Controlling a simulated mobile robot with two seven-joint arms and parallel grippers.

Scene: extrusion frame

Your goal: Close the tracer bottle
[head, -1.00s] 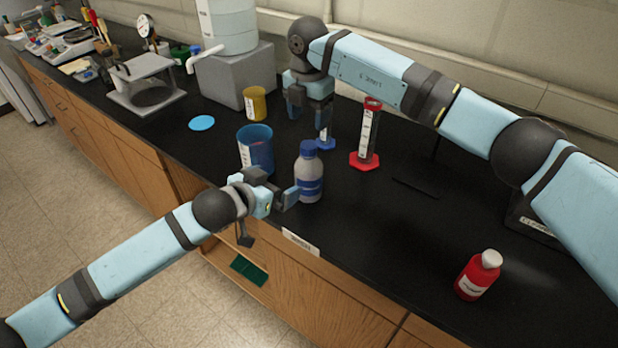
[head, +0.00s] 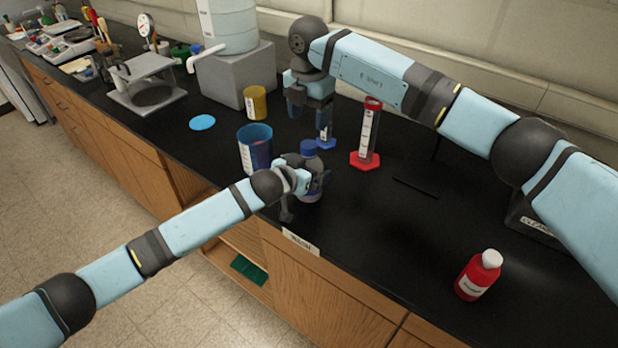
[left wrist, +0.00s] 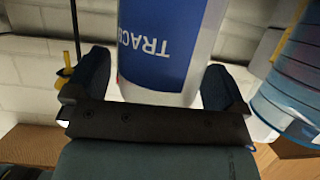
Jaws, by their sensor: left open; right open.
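The tracer bottle, white with a blue label reading "TRAC" (left wrist: 155,45), stands on the black counter. Its blue cap (head: 309,147) is at its top; I cannot tell how tightly it sits. In the head view, my left gripper (head: 318,180) hides most of the bottle's body. In the left wrist view, the open fingers of the left gripper (left wrist: 157,85) are on either side of the bottle. My right gripper (head: 309,105) is open and points down behind the bottle, close to a small blue-based cylinder (head: 326,136).
A blue beaker (head: 255,150) stands left of the bottle, close to my left gripper. A red-based cylinder (head: 365,140) stands to the right behind. A red bottle (head: 478,276) stands at the front right. The counter between them is mostly clear.

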